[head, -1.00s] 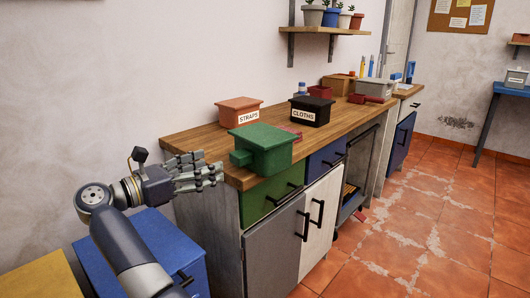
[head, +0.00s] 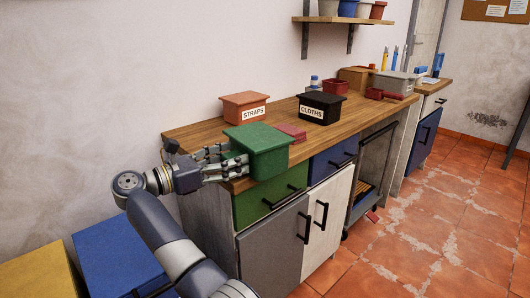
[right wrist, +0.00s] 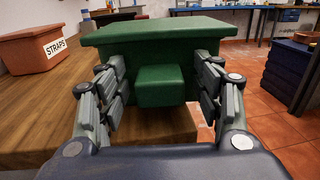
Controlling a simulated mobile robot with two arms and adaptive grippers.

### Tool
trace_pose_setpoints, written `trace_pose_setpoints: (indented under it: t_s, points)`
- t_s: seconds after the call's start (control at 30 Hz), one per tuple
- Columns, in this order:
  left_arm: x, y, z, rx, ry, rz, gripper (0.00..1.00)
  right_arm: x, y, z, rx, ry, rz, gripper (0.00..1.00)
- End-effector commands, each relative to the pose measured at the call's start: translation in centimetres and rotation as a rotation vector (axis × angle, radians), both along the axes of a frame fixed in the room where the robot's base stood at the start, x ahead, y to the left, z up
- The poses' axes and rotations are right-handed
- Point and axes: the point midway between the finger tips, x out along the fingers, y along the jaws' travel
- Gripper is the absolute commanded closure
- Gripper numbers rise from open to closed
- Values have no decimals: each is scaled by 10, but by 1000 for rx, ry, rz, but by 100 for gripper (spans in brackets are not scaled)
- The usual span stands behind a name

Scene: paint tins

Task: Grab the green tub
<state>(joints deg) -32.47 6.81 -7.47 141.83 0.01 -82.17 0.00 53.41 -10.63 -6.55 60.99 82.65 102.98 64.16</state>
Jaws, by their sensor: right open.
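The green tub (head: 262,150) stands at the near left corner of the wooden worktop, with its lid on. In the right wrist view the green tub (right wrist: 160,45) fills the upper middle, and its block-like handle points at my palm. My right gripper (head: 228,163) is at the tub's left side in the head view. In the right wrist view my right gripper (right wrist: 163,88) is open, with fingers on both sides of the handle; I cannot tell whether they touch it. My left gripper is not in view.
On the worktop (head: 200,134), an orange tub marked STRAPS (head: 243,106) stands behind the green tub. A black tub marked CLOTHS (head: 320,107) and a small red box (head: 292,132) are to its right. A green drawer (head: 270,195) is below.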

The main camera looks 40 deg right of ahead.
Motion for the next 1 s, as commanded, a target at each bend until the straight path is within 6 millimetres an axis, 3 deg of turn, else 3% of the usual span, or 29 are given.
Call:
trace_pose_setpoints:
  t_s: [0.3,0.57,1.0]
  points:
    - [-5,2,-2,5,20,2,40,1,0,0,0,-1,1,39]
    - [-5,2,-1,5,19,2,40,1,0,0,0,-1,1,98]
    - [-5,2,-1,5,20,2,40,1,0,2,-1,-2,1,100]
